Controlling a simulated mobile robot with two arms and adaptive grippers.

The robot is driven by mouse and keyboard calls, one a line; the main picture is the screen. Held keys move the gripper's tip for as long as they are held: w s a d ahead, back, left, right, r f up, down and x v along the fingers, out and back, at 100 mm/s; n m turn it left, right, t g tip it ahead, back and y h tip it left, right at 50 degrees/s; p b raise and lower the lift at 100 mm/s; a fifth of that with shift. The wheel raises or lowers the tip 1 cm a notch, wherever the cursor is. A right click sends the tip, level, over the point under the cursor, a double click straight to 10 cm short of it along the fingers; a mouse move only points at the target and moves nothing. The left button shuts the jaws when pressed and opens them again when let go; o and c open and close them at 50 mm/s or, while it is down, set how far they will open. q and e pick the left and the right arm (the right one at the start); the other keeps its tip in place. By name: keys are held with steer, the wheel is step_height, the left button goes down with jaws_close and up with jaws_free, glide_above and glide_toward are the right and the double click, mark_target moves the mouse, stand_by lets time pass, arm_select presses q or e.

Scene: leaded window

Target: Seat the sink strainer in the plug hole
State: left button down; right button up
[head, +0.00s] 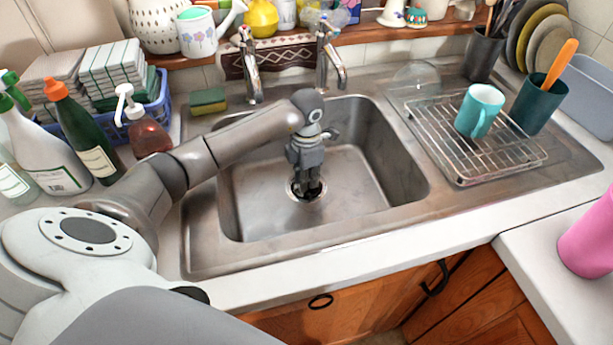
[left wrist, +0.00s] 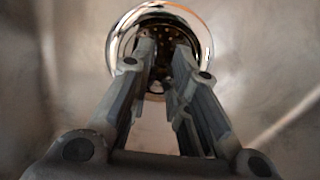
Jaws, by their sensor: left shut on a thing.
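My left gripper (head: 307,188) points straight down into the steel sink (head: 250,205), with its fingertips at the plug hole (head: 291,190). In the left wrist view the fingertips of my left gripper (left wrist: 165,50) are a little apart, shut on the sink strainer (left wrist: 163,40), whose dark perforated middle shows between and beyond them. A bright chrome ring (left wrist: 117,45) surrounds it. The fingers hide much of the strainer, and I cannot tell whether it sits fully down in the hole. My right gripper is not in view.
Two taps (head: 326,62) stand behind the basin. A wire drying rack (head: 500,160) with a teal mug (head: 479,108) is at right. A sponge (head: 208,101), a soap dispenser (head: 147,132) and several bottles stand at left. The basin floor around the gripper is clear.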

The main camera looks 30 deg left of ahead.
arm_select(q)
steer(key=c, duration=1.4)
jaws_free()
steer(key=shift+o, duration=0.2)
step_height(320, 180, up, 8)
steer(key=shift+f, duration=0.1)
steer(key=shift+f, duration=0.1)
